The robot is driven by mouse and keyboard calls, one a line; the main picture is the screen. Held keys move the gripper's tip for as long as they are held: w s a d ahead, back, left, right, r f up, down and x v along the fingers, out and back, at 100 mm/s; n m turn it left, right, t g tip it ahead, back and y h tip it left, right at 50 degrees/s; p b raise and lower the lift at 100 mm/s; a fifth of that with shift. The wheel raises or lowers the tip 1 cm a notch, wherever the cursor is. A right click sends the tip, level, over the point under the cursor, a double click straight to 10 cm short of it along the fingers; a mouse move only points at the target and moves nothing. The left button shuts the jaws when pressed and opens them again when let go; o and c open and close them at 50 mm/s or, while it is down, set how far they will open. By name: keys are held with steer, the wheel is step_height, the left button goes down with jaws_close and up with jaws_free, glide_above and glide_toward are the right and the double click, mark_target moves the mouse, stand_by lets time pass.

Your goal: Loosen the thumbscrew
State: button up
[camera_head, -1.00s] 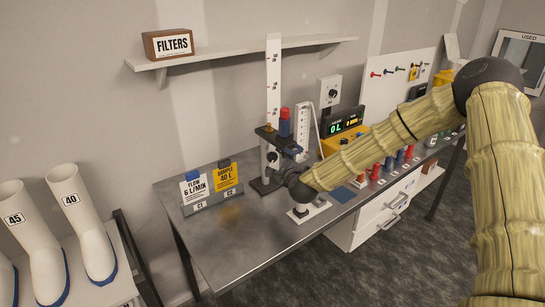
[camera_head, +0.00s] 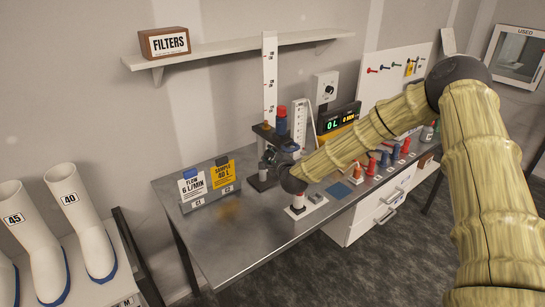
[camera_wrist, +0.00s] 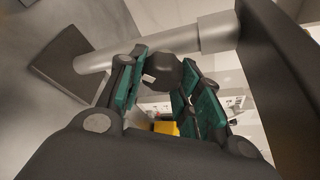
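The thumbscrew is the dark round knob (camera_wrist: 178,72) on the grey post (camera_wrist: 155,48) of the stand in the wrist view. My gripper (camera_wrist: 162,78) is open, with its teal-padded fingers to the left and right of the knob. The knob lies at the fingertips; I cannot tell if either pad touches it. In the head view my gripper (camera_head: 272,156) is at the stand on the bench, below its dark clamp arm (camera_head: 267,131), and hides the knob there. The stand carries a blue and red cartridge (camera_head: 282,121); a tall white scale (camera_head: 270,80) rises behind.
The card holder (camera_head: 211,198) stands left of the stand. A small white-based fixture (camera_head: 298,211) sits below my wrist at the bench's front edge. A display (camera_head: 338,122) reading 0 L and several red and blue cartridges are to the right. The front left bench (camera_head: 235,245) is clear.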

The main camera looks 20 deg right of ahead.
steer(key=shift+f+b, duration=0.1)
steer(key=shift+b, duration=0.45)
steer(key=shift+f+n+t+b, duration=0.15)
steer(key=shift+n+t+b, duration=0.15)
steer(key=shift+n+b, duration=0.5)
steer(key=n+t+b, duration=0.1)
steer(key=n+b, duration=0.1)
steer(key=b, duration=0.3)
steer(key=shift+h, duration=0.4)
steer(key=n+b, duration=0.1)
steer(key=b, duration=0.1)
steer(key=n+t+b, duration=0.1)
steer(key=b, duration=0.1)
steer(key=n+b, duration=0.2)
steer(key=shift+r+t, duration=0.25)
steer(key=shift+t, duration=0.15)
steer(key=shift+n, duration=0.3)
steer(key=o, duration=1)
steer(key=shift+o, duration=0.2)
steer(key=shift+s, duration=0.1)
steer(key=s, duration=1.1)
steer(key=shift+s+a+f, duration=0.2)
steer(key=shift+s+f, duration=0.2)
